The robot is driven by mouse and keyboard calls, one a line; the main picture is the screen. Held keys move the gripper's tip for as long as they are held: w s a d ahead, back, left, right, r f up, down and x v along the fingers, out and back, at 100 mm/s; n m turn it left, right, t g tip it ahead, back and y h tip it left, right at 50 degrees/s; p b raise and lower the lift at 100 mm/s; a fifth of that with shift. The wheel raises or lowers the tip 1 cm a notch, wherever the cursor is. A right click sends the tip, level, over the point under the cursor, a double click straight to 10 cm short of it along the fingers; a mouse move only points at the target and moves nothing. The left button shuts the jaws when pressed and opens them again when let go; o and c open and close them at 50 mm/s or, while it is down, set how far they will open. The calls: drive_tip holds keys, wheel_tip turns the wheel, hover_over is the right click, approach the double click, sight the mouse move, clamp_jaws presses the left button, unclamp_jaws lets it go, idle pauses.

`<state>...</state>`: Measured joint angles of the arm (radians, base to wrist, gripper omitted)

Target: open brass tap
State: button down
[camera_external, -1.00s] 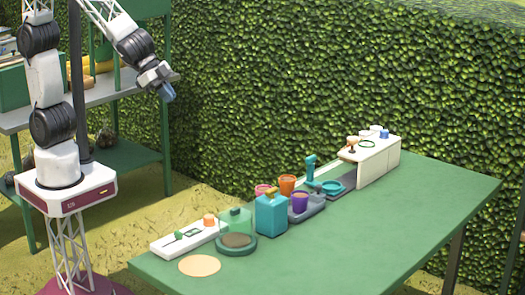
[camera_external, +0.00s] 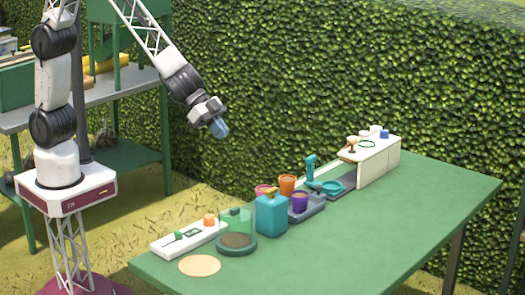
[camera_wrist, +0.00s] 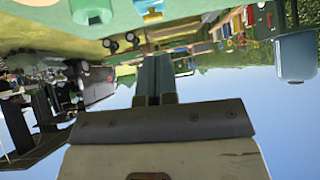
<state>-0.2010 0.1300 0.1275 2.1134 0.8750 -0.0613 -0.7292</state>
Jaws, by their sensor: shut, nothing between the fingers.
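A teal box-shaped container (camera_external: 271,217) stands at the near left part of the green table, with a small brass-coloured piece (camera_external: 270,193) on top that may be the tap. Another small brown-orange fitting (camera_external: 350,145) sits at the white box; I cannot tell which is the brass tap. My gripper (camera_external: 219,128) is shut and empty, in the air above and left of the teal container, pointing down to the right. Its closed fingers (camera_wrist: 153,80) show in the wrist view.
A white panel (camera_external: 186,239) with an orange knob and a round green-rimmed dish (camera_external: 236,244) are left of the container. An orange pot (camera_external: 287,185), a purple pot (camera_external: 300,202) and a white box (camera_external: 373,162) stand behind and right. The table's right part is clear.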

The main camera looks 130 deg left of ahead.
drive_tip(key=w+a+f+h, duration=0.1)
drive_tip(key=w+f, duration=0.3)
drive_tip(key=shift+w+f, duration=0.35)
drive_tip(key=shift+w+f, duration=0.1)
approach(272, 193)
drive_tip(key=shift+w+a+f, duration=0.4)
drive_tip(key=shift+w+f, duration=0.1)
drive_tip(key=shift+f, duration=0.4)
drive_tip(key=shift+w+a+f, duration=0.35)
drive_tip(key=shift+w+f, duration=0.2)
drive_tip(key=shift+f, duration=0.35)
drive_tip(key=shift+w+a+f, duration=0.4)
drive_tip(key=shift+w+f, duration=0.1)
drive_tip(key=shift+f, duration=0.4)
